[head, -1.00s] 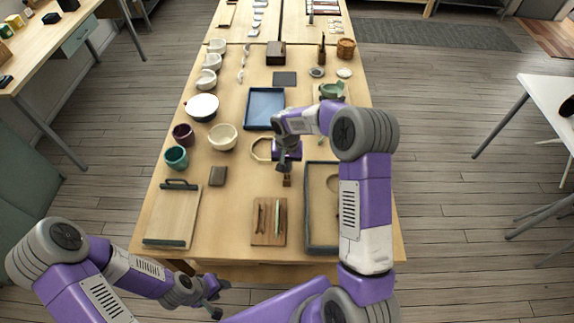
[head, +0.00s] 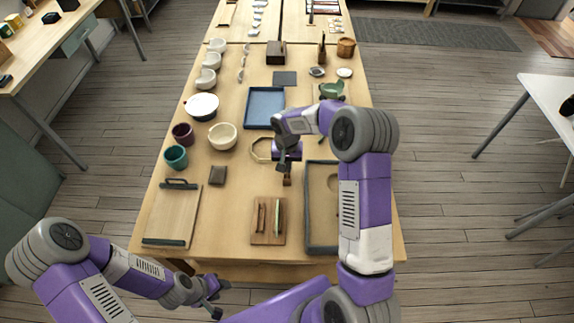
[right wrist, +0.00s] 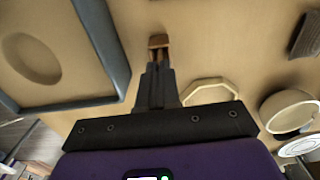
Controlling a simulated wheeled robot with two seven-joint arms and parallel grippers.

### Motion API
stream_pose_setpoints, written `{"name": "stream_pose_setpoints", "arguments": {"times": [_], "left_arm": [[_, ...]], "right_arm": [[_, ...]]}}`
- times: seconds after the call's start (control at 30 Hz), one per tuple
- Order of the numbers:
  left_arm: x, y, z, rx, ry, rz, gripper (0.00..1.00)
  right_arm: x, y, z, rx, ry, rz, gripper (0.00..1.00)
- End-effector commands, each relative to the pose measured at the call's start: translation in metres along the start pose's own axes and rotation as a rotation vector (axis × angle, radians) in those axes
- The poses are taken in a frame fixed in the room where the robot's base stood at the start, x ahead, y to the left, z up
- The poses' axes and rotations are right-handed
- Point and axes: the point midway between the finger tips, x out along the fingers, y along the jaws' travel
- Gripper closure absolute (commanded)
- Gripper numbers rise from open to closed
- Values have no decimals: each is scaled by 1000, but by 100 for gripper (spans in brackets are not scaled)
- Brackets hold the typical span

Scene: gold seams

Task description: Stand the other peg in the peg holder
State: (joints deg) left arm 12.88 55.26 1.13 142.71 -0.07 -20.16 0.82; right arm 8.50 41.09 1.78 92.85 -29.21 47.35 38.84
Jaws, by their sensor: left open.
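My right gripper (head: 286,168) points down over the near middle of the table. Its fingers look close together on a small brown wooden piece, which seems to be a peg (head: 287,181). In the right wrist view this piece (right wrist: 159,41) shows at the fingertips; its lower end and any contact with the table are unclear. A wooden block (head: 268,238), possibly the peg holder, sits nearer the front edge. It bears a brown slim piece (head: 261,217) and a pale green one (head: 278,216). My left gripper (head: 214,297) is open and empty, off the table's front edge.
A grey-rimmed tray (head: 310,210) lies right of the wooden block. A board with a dark handle (head: 172,215) lies left. A pale octagonal ring (head: 259,150) is close beside the right gripper. Bowls, cups and a blue tray (head: 264,106) stand farther back.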

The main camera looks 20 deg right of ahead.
Motion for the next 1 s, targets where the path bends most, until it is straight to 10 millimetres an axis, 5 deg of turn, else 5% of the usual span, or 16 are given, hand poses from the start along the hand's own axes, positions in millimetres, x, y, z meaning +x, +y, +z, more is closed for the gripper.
{"name": "stream_pose_setpoints", "arguments": {"times": [0.13,0.37,0.57,0.73,1.0], "left_arm": [[0,0,0,0,0,0,57],[0,0,0,0,0,0,57],[0,0,0,0,0,0,57],[0,0,0,0,0,0,57],[0,0,0,0,0,0,57]], "right_arm": [[0,0,0,0,0,0,100],[0,0,0,0,-1,0,68],[0,0,0,0,0,0,66],[0,0,0,0,0,0,42],[0,0,0,0,0,0,42]]}}
